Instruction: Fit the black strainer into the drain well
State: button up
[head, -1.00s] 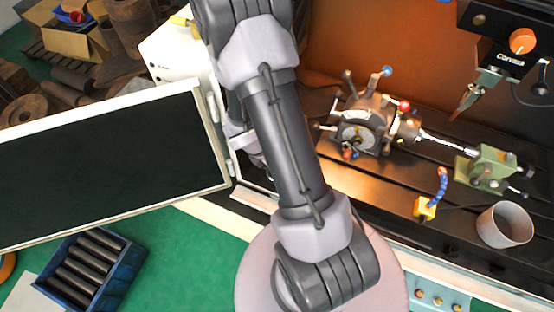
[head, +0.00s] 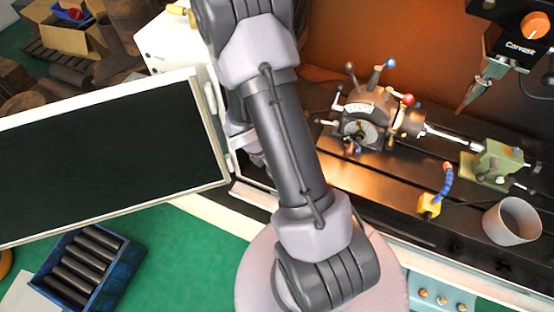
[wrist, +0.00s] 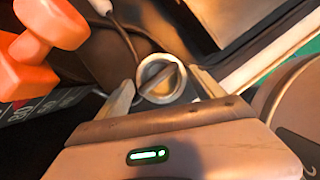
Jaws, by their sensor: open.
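In the wrist view my gripper (wrist: 165,88) is open, with one finger on each side of a small round piece (wrist: 160,78). This piece has a pale metallic rim and a dark inside crossed by a lighter bar. I cannot tell whether it is the strainer, the drain well or another fitting, nor whether the fingers touch it. No black strainer or drain well can be made out for sure in the head view. My arm crosses the middle of that view and hides what is behind it, my gripper included.
An orange-red block (wrist: 45,45) stands close by my gripper. In the head view the indexing chuck (head: 366,125), green tailstock (head: 492,165), coolant nozzle (head: 430,205) and grey cup (head: 512,221) stand on the machine bed. An open door panel (head: 110,160) and a blue bin (head: 85,268) are at left.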

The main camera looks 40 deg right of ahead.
jog(key=p+v, duration=0.9)
jog(key=v, duration=0.8)
jog(key=shift+r+p, duration=0.3)
jog(key=shift+p, duration=0.1)
